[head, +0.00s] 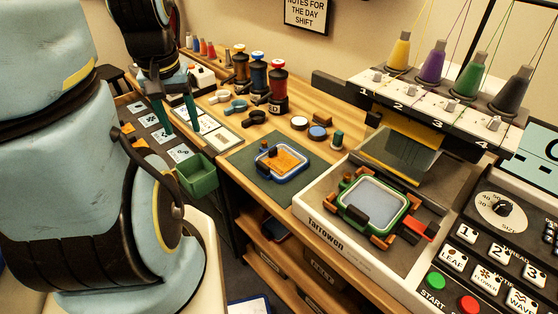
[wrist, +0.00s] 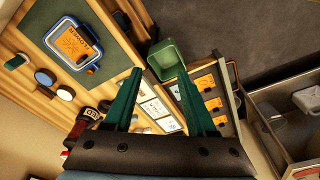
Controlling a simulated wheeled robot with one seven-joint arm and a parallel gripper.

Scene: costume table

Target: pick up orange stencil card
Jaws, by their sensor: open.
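An orange card (head: 283,160) lies in a blue-rimmed hoop on the green mat; the wrist view shows it with lettering (wrist: 75,45). Other orange cards show at the left edge of the dark card rack (head: 140,142), one of them near its front (head: 128,127). In the wrist view several orange cards with dark marks (wrist: 212,103) sit in this rack, right of my fingers. My gripper (head: 184,131) has its two green fingers apart and pointing down, above the rack and tabletop edge. Nothing is between the fingertips (wrist: 159,75).
A green bin (head: 197,175) hangs at the table edge close to my gripper. A tray of pale cards (head: 215,134) lies on the table behind it. Spools (head: 278,82) and small round pots stand further right. The embroidery machine (head: 370,215) fills the right side.

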